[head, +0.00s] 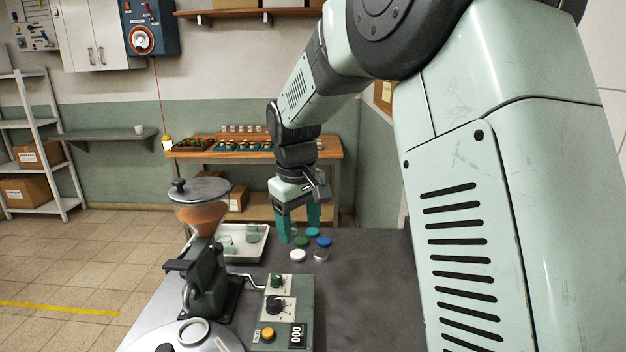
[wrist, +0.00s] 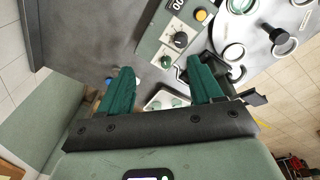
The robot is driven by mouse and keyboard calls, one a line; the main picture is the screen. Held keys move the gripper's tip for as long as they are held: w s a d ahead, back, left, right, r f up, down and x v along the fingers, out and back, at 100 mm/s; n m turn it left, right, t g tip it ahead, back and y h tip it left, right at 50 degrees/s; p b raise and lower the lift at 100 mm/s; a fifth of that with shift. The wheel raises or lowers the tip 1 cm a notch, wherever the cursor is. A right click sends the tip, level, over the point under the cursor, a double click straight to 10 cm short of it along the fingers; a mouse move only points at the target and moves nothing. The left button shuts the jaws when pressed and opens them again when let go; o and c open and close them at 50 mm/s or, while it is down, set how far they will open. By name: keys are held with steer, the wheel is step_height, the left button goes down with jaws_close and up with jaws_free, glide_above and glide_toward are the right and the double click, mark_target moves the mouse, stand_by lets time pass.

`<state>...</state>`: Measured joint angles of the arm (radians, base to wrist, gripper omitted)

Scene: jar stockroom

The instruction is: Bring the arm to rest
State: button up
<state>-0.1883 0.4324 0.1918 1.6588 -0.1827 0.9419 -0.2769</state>
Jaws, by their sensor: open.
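My gripper (head: 299,228) hangs fingers-down over the far part of the grey worktable (head: 372,290). Its two teal fingers are apart and nothing shows between them. Small lidded jars stand close by the fingers: one white-lidded (head: 298,254), one green-lidded (head: 302,242) and blue-lidded ones (head: 324,241). I cannot tell exactly how high the fingertips are above them. In the wrist view the open fingers (wrist: 160,78) reach over the table, and the left finger mostly hides the jars.
A white tray (head: 262,257) with clear jars is left of the gripper. A hopper grinder (head: 207,280) and a control box (head: 270,342) with knobs stand nearer. A wooden bench (head: 335,153) with trays of jars is behind. The table's right part is bare.

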steer(key=s+d+r+m+t, duration=0.1)
steer(key=s+d+r+m, duration=0.2)
steer(key=s+d+r, duration=0.5)
steer(key=s+d+r+m+t, duration=0.2)
steer(key=s+d+r, duration=0.2)
steer(key=s, duration=0.8)
steer(key=s+d+f+m+t, duration=0.1)
steer(key=s+d+m, duration=0.2)
steer(key=s, duration=0.5)
steer(key=shift+s+f, duration=0.25)
steer(key=shift+s, duration=0.1)
